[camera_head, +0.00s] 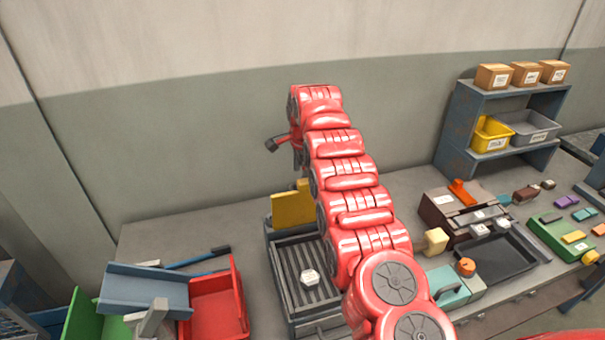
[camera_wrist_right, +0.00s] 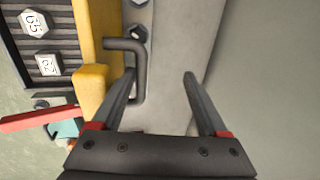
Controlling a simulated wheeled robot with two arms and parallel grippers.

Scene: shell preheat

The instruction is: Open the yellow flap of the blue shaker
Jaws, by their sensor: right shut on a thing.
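The blue shaker (camera_head: 281,288) stands on the bench with a dark ribbed bed. A white hexagonal piece (camera_head: 309,276) lies on the bed. The yellow flap (camera_head: 292,208) stands upright at its far end, partly hidden by my right arm. In the right wrist view the yellow flap (camera_wrist_right: 95,50) runs beside a dark bent handle (camera_wrist_right: 123,44). My right gripper (camera_wrist_right: 160,75) is at this handle, its left finger overlapping it and its right finger over a grey surface. It is shut on the handle, though its exact grip is unclear. My left gripper is out of view.
A red bin (camera_head: 216,305), green bin (camera_head: 88,320) and blue chute (camera_head: 146,288) stand left of the shaker. Right are a brown machine (camera_head: 440,210), black tray (camera_head: 497,262) and teal box (camera_head: 447,285). A shelf (camera_head: 461,125) stands behind them. The back-left bench is clear.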

